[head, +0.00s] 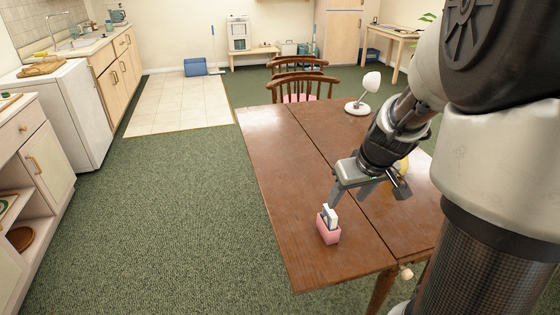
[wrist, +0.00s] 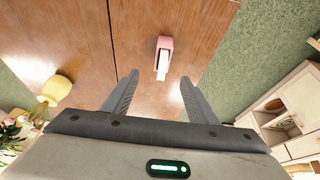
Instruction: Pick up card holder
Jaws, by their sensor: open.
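The card holder (head: 328,233) is a small pink box with white cards standing up in it. It stands on the wooden table (head: 275,170) near the table's front left part. In the wrist view the card holder (wrist: 163,50) is ahead of the fingertips and roughly centred between them, with the white cards toward me. My gripper (head: 347,200) is open and empty, just above and behind the card holder in the head view. In the wrist view the two fingers of my gripper (wrist: 160,82) are spread wide. I cannot tell the exact gap to the holder.
A white lamp (head: 362,95) stands at the table's far side. A yellow-shaded lamp (wrist: 54,90) and flowers (wrist: 15,135) show in the wrist view. Wooden chairs (head: 300,85) stand behind the table. The tabletop around the holder is clear. Green carpet lies to the left.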

